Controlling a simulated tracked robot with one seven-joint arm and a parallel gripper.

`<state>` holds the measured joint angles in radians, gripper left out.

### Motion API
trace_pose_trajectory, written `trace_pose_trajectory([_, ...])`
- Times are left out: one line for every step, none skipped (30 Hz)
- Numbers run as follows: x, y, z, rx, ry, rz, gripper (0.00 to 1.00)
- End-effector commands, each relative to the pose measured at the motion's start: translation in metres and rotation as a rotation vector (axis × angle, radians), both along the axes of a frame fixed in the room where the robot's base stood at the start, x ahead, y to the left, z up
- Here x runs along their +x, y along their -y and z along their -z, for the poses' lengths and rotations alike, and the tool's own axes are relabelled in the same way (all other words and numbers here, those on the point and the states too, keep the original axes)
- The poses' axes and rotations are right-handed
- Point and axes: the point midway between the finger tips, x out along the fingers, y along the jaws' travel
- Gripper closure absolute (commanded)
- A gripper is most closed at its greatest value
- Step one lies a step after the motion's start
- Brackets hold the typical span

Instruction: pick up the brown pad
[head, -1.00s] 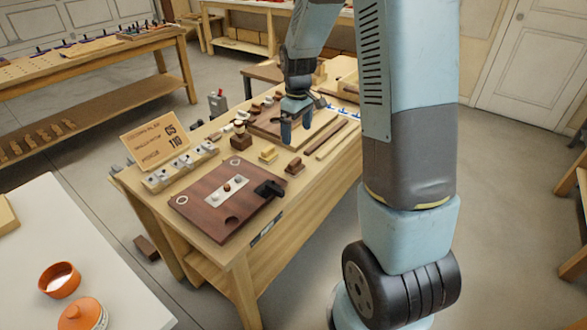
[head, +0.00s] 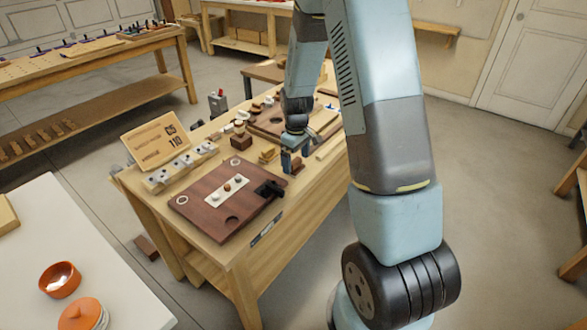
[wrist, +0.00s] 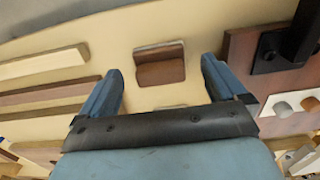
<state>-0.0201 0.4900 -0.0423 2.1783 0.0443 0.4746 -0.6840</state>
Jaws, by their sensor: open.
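The brown pad (wrist: 160,70) is a small brown block with a raised lighter back edge. In the wrist view it lies on the bench top ahead of my gripper (wrist: 161,67), between the lines of the two fingers. My gripper is open and empty, with a finger to each side of the pad and bare bench showing between. In the head view my gripper (head: 293,164) is low over the bench and hides most of the pad. I cannot tell the exact height of the fingertips above it.
A dark wooden board (head: 215,212) with a black handle (head: 268,189) lies close by at the bench's front. Light and dark strips (wrist: 45,65) lie to the left in the wrist view.

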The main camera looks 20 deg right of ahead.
Motion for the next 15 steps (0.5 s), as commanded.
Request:
trace_pose_trajectory([-0.001,-0.001,0.008,0.000,-0.002,0.000,0.02])
trace_pose_trajectory([0.000,0.000,0.011,-0.001,-0.003,0.000,0.02])
trace_pose_trajectory([0.000,0.000,0.016,0.000,-0.002,0.000,0.02])
trace_pose_trajectory([0.000,0.000,0.018,0.000,-0.002,0.000,0.02])
trace_pose_trajectory([0.000,0.000,0.021,-0.001,-0.001,0.000,0.02])
trace_pose_trajectory([0.000,0.000,0.024,-0.001,-0.001,-0.001,0.02])
trace_pose_trajectory([0.000,0.000,0.025,-0.001,-0.001,-0.001,0.02])
trace_pose_trajectory([0.000,0.000,0.026,-0.001,-0.001,-0.001,0.02])
trace_pose_trajectory([0.000,0.000,0.027,-0.001,-0.001,-0.001,0.02])
trace_pose_trajectory([0.000,0.000,0.027,0.000,0.000,-0.001,0.02])
trace_pose_trajectory([0.000,0.000,0.027,-0.001,0.001,-0.001,0.02])
trace_pose_trajectory([0.000,0.000,0.027,-0.001,0.001,-0.001,0.02])
trace_pose_trajectory([0.000,0.000,0.027,-0.001,0.001,-0.001,0.02])
trace_pose_trajectory([0.000,0.000,0.027,-0.001,0.001,-0.001,0.02])
trace_pose_trajectory([0.000,0.000,0.027,-0.001,0.001,-0.001,0.02])
